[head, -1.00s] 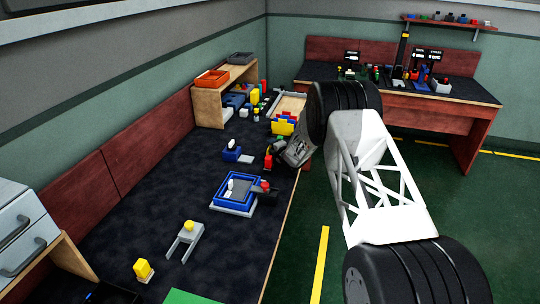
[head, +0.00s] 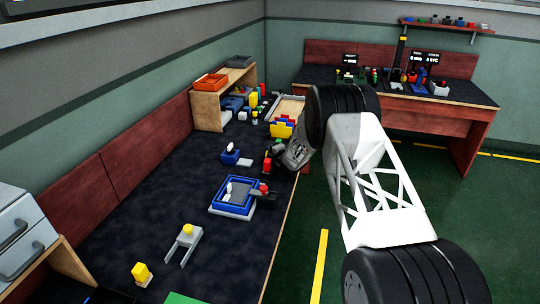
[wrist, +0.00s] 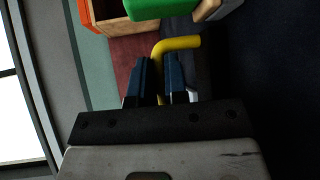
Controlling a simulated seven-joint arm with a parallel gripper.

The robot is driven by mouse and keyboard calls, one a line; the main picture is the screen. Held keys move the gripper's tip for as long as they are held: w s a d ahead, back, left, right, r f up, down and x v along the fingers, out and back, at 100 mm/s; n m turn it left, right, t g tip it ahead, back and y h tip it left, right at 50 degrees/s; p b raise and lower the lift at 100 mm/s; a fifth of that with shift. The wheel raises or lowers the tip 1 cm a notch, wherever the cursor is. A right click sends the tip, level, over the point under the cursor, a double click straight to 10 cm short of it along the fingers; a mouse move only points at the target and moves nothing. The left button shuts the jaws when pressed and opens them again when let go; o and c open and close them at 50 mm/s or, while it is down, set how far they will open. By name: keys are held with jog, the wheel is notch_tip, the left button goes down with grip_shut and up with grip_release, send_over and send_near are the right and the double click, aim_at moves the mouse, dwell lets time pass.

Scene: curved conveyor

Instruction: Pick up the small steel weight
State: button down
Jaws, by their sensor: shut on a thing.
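My gripper (wrist: 165,62) shows in the wrist view with its two dark blue fingers close together. A yellow bent piece (wrist: 183,43) runs up between the fingers and curves right beyond their tips; the fingers are shut on it. In the head view my gripper (head: 279,151) is over the right edge of the dark bench, and its fingertips are too small to make out. I cannot pick out the small steel weight for certain in either view.
A blue tray (head: 216,207) and a grey forked fixture (head: 179,249) stand on the bench (head: 140,215). Coloured blocks (head: 283,129) and a wooden tray (head: 289,107) are at its far end. Bare bench lies left of the blue tray.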

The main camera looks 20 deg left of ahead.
jog(key=shift+r, duration=0.15)
notch_tip(320, 180, up, 10)
dwell(0.6)
dwell(0.6)
